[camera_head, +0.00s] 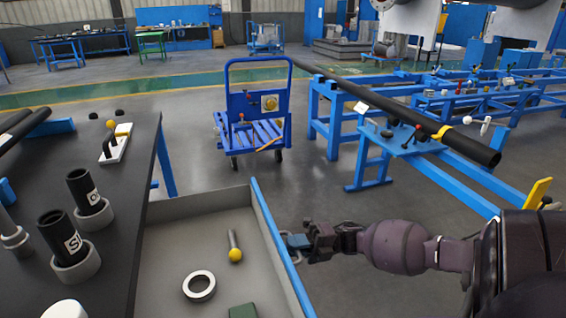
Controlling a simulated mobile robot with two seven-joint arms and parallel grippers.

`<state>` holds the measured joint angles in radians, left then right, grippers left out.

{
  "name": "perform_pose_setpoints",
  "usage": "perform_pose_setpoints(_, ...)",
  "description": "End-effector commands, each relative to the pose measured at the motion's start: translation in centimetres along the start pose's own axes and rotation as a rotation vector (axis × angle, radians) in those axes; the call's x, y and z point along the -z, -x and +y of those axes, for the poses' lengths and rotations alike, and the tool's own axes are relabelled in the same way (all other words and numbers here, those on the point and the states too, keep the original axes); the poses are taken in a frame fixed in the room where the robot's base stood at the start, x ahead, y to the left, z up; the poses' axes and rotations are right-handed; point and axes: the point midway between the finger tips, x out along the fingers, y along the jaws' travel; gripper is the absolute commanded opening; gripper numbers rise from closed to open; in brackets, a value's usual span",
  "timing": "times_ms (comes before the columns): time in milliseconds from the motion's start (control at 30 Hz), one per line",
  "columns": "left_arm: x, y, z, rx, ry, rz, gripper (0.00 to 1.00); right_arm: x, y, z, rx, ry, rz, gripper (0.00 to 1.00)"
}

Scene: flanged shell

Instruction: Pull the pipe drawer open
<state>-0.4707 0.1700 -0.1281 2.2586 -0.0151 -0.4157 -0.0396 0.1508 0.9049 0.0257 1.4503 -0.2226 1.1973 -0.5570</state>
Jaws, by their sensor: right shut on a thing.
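The pipe drawer (182,247) stands out from the right side of the dark-topped workbench (127,215), and its grey inside shows. Its front panel has a blue top edge (268,226). Inside lie a grey ring (199,286), a rod with a yellow ball end (234,247) and a dark green block (243,312). My left gripper is not in view.
Black pipe pieces in grey collars (73,238) stand on the workbench. A blue trolley (252,120) stands beyond the drawer. A blue rack with a long black pipe (400,111) is at the right. Grey floor between drawer and rack is clear.

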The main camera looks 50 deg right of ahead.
Motion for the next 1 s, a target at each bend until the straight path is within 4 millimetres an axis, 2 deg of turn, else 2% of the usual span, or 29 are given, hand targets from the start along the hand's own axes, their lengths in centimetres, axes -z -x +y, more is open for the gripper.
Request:
perform_pose_setpoints(400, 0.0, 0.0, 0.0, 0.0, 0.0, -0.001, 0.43, 0.0, 0.3, 0.1, 0.0, 0.0, 0.0, 0.0)
perform_pose_setpoints(433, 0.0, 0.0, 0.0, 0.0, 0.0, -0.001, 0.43, 0.0, 0.3, 0.1, 0.0, 0.0, 0.0, 0.14)
perform_pose_setpoints(600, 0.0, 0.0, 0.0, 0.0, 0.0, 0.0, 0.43, 0.0, 0.2, 0.1, 0.0, 0.0, 0.0, 0.36)
perform_pose_setpoints(867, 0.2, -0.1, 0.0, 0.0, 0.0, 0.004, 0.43, 0.0, 0.3, 0.0, 0.0, 0.0, -0.001, 0.36)
perform_pose_setpoints(1000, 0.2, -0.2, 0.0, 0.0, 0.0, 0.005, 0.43, 0.0, 1.3, 0.0, 0.002, -0.001, -0.002, 0.36)
